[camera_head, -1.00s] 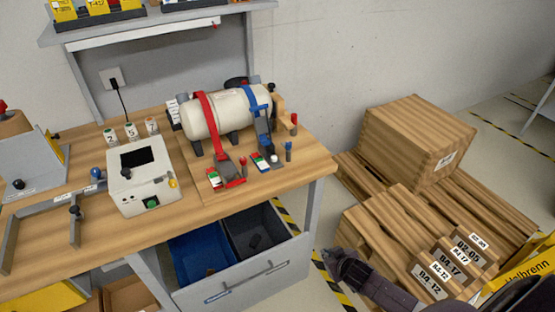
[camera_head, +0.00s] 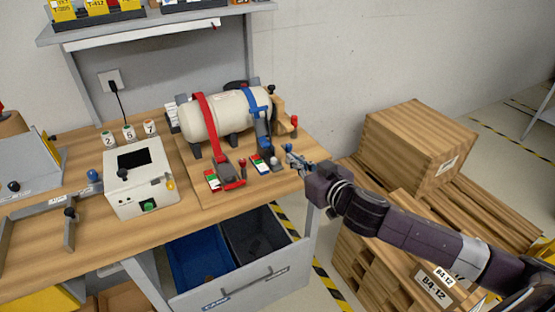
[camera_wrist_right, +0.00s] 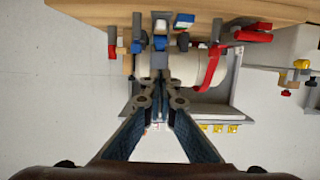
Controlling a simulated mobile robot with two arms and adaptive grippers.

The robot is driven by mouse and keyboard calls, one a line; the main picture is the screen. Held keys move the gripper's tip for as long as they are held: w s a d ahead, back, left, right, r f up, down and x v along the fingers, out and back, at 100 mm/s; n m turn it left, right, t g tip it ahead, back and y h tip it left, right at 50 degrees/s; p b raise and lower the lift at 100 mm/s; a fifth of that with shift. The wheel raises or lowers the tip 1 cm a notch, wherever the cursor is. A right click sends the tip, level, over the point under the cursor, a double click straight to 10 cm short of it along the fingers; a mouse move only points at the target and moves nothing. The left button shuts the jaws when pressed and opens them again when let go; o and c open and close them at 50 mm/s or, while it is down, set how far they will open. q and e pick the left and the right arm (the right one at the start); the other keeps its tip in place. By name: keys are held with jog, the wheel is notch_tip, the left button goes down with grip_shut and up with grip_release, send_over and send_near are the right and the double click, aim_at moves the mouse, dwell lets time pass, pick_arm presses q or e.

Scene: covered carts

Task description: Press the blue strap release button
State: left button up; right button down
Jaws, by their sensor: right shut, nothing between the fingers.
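A cream tank (camera_head: 226,116) lies on the wooden bench, held by a red strap (camera_head: 205,113) and a blue strap (camera_head: 257,104). The blue strap runs down to a grey-and-blue buckle (camera_head: 263,131). Small blue parts stand near its lower end, but I cannot tell which is the release button. My right gripper (camera_head: 289,152) is shut and empty, just right of this buckle area, and partly hides the small parts there. In the right wrist view, my right gripper (camera_wrist_right: 160,80) points at the tank (camera_wrist_right: 184,66), with the blue parts beyond its tips. My left gripper is not in view.
A white box with a dark screen (camera_head: 138,173) stands left of the tank. A wooden post with a red knob (camera_head: 294,124) stands close to my right gripper. An open drawer (camera_head: 245,285) is below the bench. Wooden crates (camera_head: 415,135) are at the right.

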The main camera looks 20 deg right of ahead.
jog(key=shift+w, duration=0.1)
jog(key=p, duration=0.2)
send_over(277, 168)
jog(key=shift+s+f, duration=0.25)
jog(key=shift+f, duration=0.85)
jog(key=f, duration=0.3)
jog(key=shift+w+f, duration=0.2)
jog(key=shift+f, duration=0.5)
